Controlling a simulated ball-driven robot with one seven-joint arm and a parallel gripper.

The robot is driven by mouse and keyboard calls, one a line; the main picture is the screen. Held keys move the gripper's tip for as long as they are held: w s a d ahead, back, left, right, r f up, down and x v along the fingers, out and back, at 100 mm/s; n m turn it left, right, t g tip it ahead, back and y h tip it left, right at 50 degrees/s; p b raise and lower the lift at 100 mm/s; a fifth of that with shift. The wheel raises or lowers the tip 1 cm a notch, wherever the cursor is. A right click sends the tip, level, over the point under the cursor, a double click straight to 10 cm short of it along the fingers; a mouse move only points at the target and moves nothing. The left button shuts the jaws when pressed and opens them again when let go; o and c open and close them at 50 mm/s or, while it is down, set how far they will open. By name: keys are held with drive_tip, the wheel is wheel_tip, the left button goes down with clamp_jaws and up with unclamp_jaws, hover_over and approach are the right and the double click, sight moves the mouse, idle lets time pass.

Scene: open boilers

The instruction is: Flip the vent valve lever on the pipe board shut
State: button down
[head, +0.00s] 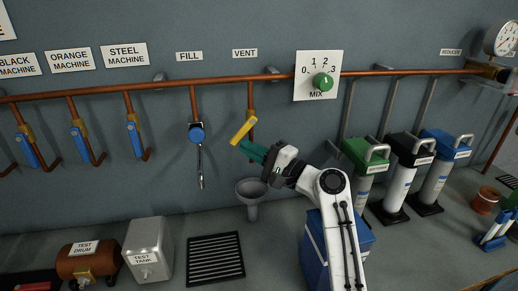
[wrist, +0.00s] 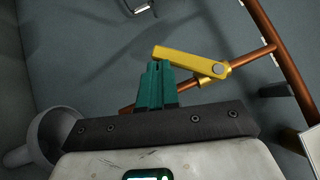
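The yellow vent valve lever (head: 241,132) sits on the copper drop pipe under the VENT label (head: 245,53). It slants down and left from its pivot, across the pipe line. In the wrist view the lever (wrist: 185,57) runs left from its pivot over a brass valve body (wrist: 205,80). My gripper (head: 243,147) has green fingers pressed together with nothing between them. The fingertips are at the lever's free end; in the wrist view my gripper (wrist: 155,67) is right beside its lower edge. I cannot tell whether they touch.
A grey funnel (head: 251,191) stands below the vent pipe. The FILL valve's blue handle (head: 196,134) hangs to the left. The MIX dial (head: 323,82) is at right on the wall. A horizontal copper pipe (head: 220,78) crosses above.

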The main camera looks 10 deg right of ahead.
drive_tip(key=shift+a+r, duration=0.2)
drive_tip(key=shift+a, duration=0.35)
drive_tip(key=shift+a+r, duration=0.15)
drive_tip(key=shift+a, duration=0.4)
drive_tip(key=shift+a+r+m+t, duration=0.5)
drive_tip(key=shift+a+r+m, duration=0.2)
drive_tip(key=shift+a+r, duration=0.3)
drive_tip(key=shift+a, duration=0.1)
